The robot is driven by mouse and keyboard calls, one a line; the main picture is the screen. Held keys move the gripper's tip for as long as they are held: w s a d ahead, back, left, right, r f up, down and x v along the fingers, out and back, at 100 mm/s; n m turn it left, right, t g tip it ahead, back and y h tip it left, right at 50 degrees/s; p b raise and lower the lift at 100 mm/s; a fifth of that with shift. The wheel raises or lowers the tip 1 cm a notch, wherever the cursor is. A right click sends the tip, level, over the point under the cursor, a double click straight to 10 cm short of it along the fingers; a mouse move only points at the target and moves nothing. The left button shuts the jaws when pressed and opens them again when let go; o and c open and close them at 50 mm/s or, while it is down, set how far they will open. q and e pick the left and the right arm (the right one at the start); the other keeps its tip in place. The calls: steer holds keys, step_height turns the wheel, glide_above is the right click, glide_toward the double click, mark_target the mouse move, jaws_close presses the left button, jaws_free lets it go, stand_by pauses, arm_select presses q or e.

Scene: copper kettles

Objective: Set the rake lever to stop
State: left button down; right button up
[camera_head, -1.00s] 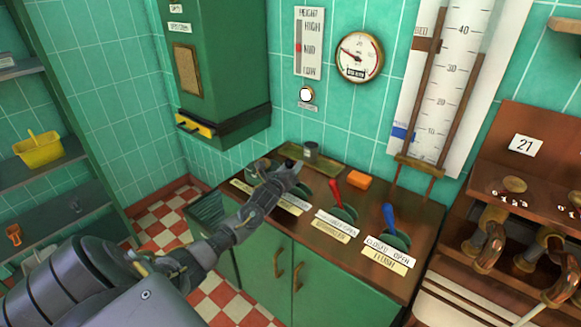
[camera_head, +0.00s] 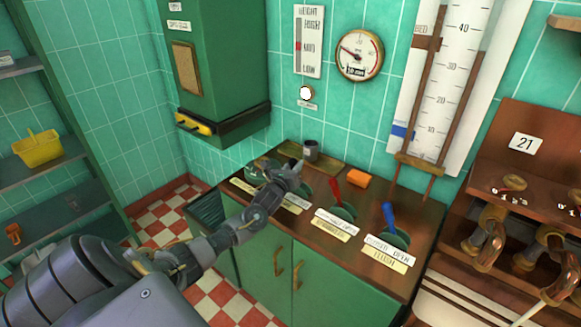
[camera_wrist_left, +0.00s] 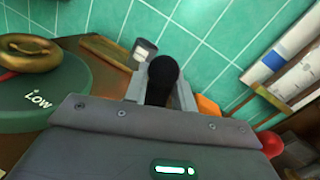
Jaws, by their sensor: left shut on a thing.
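My left gripper (camera_head: 294,167) is over the back of the wooden counter, shut on a black lever knob. In the left wrist view the black knob (camera_wrist_left: 162,78) stands between the two fingers (camera_wrist_left: 160,88). The lever's green base (camera_head: 306,186) is partly hidden by my gripper in the head view. A label plate (camera_head: 295,203) lies in front of it, too small to read. My right gripper is not in view.
A red lever (camera_head: 336,192) and a blue lever (camera_head: 389,217) stand to the right on the counter. An orange block (camera_head: 357,179) and a grey cup (camera_head: 311,150) are behind. A green dial with a brass handle (camera_wrist_left: 28,48) is left of my gripper.

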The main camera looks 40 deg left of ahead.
arm_select(q)
steer(key=d+m, duration=0.3)
steer(key=shift+r+m+t, duration=0.2)
steer(key=shift+m+t, duration=0.1)
steer(key=shift+t, duration=0.1)
steer(key=c, duration=1.1)
jaws_free()
steer(key=shift+c, duration=0.2)
steer(key=b+v, duration=0.1)
steer(key=v, duration=0.9)
steer(key=shift+s+b, duration=0.35)
steer(key=shift+s, duration=0.05)
